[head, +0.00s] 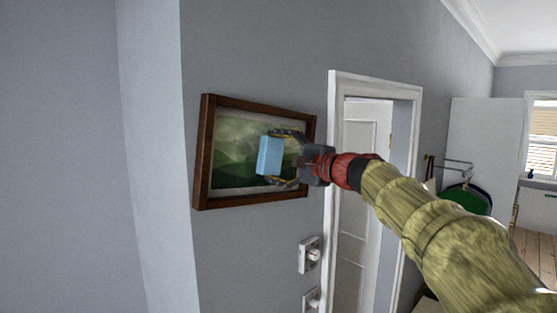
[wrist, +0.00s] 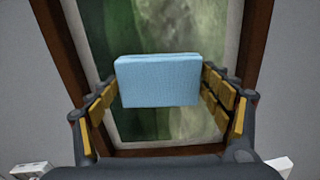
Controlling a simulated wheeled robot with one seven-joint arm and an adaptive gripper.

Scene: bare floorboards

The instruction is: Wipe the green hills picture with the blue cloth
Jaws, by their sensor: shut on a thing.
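The green hills picture (head: 232,142) hangs on the grey wall in a dark brown wooden frame, left of a doorway. My gripper (head: 277,158) is in front of the picture, shut on the blue cloth (head: 269,155). The cloth is a light blue, folded block. In the wrist view the cloth (wrist: 158,82) sits between the yellow-padded fingers, with the picture (wrist: 190,42) behind it. I cannot tell whether the cloth touches the picture surface. The gripper and cloth hide part of the picture's right half in the head view.
White switches (head: 309,254) are on the wall below the picture. A white door frame (head: 334,200) with a door (head: 362,170) stands just right of it. A wall corner juts out at the left. A green round thing (head: 465,199) is farther back at right.

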